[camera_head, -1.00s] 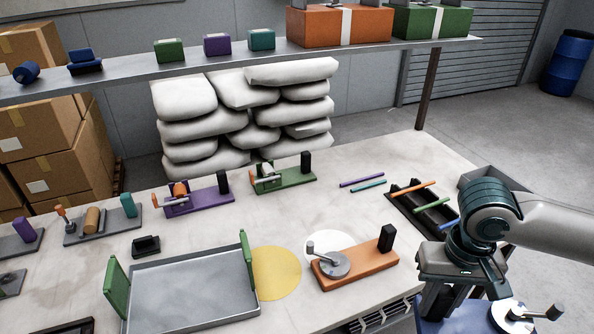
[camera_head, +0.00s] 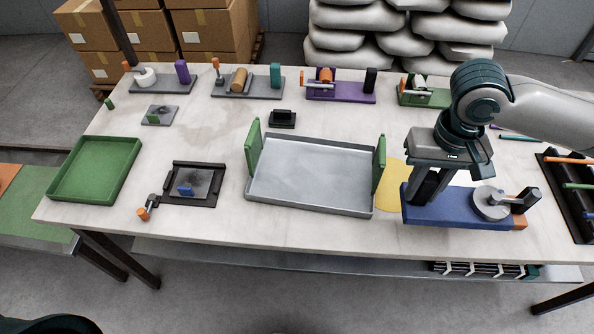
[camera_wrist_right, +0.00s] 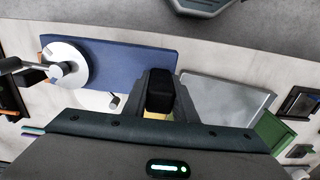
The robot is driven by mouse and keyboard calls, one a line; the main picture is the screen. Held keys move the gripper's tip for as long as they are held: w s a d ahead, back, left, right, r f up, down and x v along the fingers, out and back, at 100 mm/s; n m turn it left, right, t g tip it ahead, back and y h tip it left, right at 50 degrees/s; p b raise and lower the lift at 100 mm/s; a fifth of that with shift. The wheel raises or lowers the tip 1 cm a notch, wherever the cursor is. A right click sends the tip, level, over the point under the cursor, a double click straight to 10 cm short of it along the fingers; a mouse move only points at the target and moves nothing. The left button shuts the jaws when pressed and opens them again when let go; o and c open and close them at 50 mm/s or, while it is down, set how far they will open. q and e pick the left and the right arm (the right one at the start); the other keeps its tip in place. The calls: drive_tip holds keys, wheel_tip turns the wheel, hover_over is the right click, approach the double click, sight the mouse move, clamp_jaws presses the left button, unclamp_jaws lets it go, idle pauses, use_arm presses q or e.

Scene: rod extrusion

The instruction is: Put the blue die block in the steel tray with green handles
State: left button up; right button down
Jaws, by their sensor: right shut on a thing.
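The blue die block (camera_head: 460,212) is a long blue plate with a steel disc and crank at its right end. My right gripper (camera_head: 430,188) is shut on its black post at the left end, and holds it above the table, just right of the tray. The right wrist view shows the blue plate (camera_wrist_right: 130,62) and the black post (camera_wrist_right: 160,92) between the fingers. The steel tray with green handles (camera_head: 310,203) lies empty on the table; its floor also shows in the right wrist view (camera_wrist_right: 225,98). My left gripper is out of view.
A yellow disc (camera_head: 391,178) marks the table beside the tray's right handle. A small black block (camera_head: 283,119) stands behind the tray, a green tray (camera_head: 95,168) at far left, a rod rack (camera_head: 570,200) at far right.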

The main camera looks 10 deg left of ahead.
drive_tip(key=shift+w+a, duration=0.2)
drive_tip(key=shift+a, duration=0.2)
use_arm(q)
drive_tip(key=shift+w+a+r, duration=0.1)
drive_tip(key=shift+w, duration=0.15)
